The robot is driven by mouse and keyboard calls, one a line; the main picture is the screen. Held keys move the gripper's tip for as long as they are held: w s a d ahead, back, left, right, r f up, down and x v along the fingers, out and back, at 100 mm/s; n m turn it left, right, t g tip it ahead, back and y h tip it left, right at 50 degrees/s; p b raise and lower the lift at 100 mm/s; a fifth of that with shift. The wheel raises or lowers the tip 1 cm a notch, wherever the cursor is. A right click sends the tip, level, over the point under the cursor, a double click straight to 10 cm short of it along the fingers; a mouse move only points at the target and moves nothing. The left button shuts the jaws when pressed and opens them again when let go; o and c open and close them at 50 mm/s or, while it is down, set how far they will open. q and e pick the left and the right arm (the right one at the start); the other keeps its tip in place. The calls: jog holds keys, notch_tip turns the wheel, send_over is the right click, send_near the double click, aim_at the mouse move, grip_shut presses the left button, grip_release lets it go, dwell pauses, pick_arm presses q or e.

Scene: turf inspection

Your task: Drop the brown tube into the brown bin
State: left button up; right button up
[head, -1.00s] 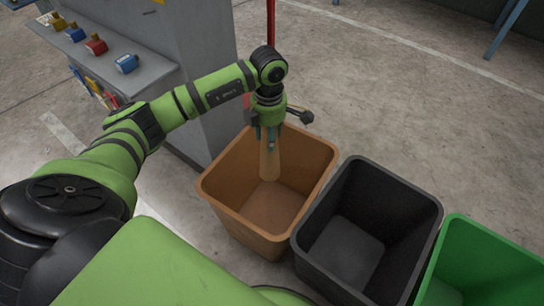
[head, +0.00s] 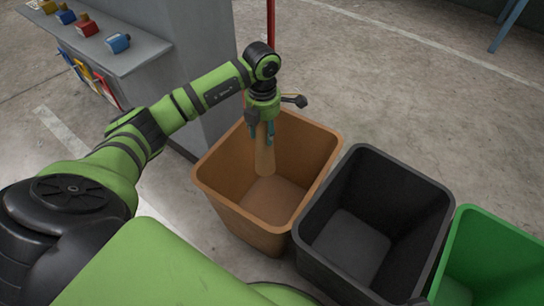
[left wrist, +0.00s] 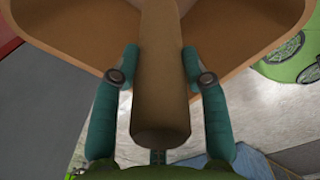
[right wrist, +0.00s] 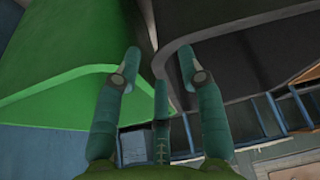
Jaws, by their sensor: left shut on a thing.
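The brown tube (head: 264,157) hangs nearly upright in my left gripper (head: 262,137). Its lower end shows over the opening of the brown bin (head: 221,207); I cannot tell exactly how deep it is. In the left wrist view the tube (left wrist: 160,75) lies between the two teal fingers of my left gripper (left wrist: 160,80), with the brown bin's wall (left wrist: 70,35) beyond. My right gripper (right wrist: 160,58) shows in the right wrist view with its fingers apart and nothing between them.
A black bin (head: 322,215) stands right of the brown bin, and a green bin (head: 490,235) stands right of that. A grey cabinet with a shelf (head: 130,58) holding small coloured items is behind left. Open concrete floor (head: 400,90) lies behind the bins.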

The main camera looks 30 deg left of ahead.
pick_arm(q)
notch_tip(320, 180, down, 3)
jog(key=shift+b, duration=1.1)
jog(key=shift+f, duration=0.1)
pick_arm(e)
jog(key=w+a+r+t+y, duration=0.2)
jog(key=w+a+r+t, duration=0.2)
jog(key=w+r+t, duration=0.3)
jog(key=shift+w+a+r+n+t, duration=0.3)
jog(key=shift+w+r+n, duration=0.1)
jog(key=shift+w+r, duration=0.9)
jog(key=shift+w+f, duration=0.1)
pick_arm(q)
jog(key=o, duration=1.2)
notch_tip(320, 180, up, 12)
